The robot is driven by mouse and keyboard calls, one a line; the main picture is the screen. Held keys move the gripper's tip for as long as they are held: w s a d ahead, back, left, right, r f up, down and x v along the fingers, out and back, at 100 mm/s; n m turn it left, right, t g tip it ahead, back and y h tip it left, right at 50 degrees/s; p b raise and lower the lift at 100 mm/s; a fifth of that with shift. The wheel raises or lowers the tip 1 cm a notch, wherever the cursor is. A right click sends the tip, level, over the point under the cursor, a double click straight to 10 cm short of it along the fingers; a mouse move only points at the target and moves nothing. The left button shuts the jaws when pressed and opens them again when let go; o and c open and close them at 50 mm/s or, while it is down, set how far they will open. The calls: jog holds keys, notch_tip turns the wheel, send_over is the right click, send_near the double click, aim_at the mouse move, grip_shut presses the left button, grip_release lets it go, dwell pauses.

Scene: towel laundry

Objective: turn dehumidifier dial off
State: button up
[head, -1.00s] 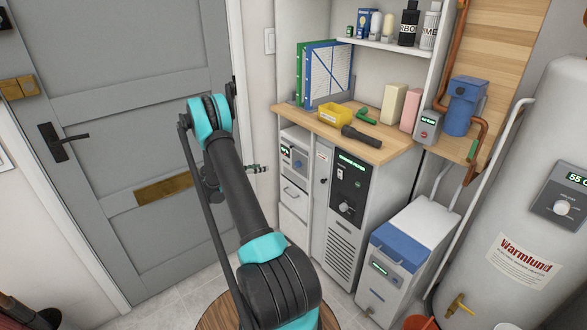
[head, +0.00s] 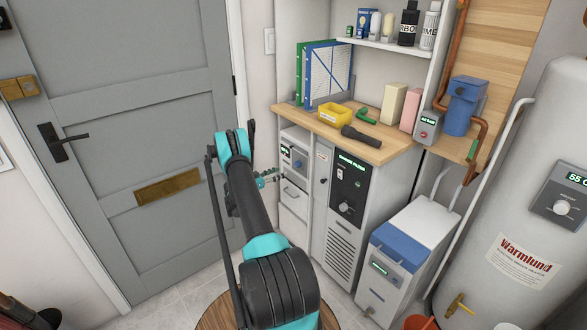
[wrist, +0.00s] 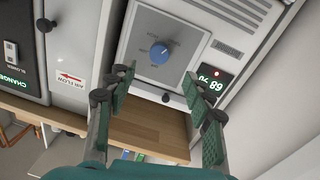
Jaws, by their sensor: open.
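In the wrist view, which is upside down, a round blue dial (wrist: 160,53) sits on a grey panel (wrist: 145,25) of a white louvred unit, the dehumidifier. Small lettering rings the dial; I cannot read its setting. A green digit display (wrist: 210,84) and a red light are beside the panel. My gripper (wrist: 158,84) is open and empty, its fingers apart on either side of and below the dial in the picture, not around it. In the head view, the dehumidifier (head: 293,143) stands under the left end of the counter, and my gripper (head: 268,178) is in front of it, partly hidden by my arm.
A tall cabinet with a dark control panel (head: 348,185) stands just right of the dehumidifier. The wooden counter (head: 375,152) above holds a yellow tray (head: 333,113) and a torch (head: 360,136). A grey door (head: 130,110) is on the left, with open floor before it.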

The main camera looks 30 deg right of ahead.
aim_at(296, 166)
jog(key=d, duration=0.9)
jog(key=shift+w+d, duration=0.1)
jog(key=shift+d, duration=0.1)
jog(key=c, duration=1.2)
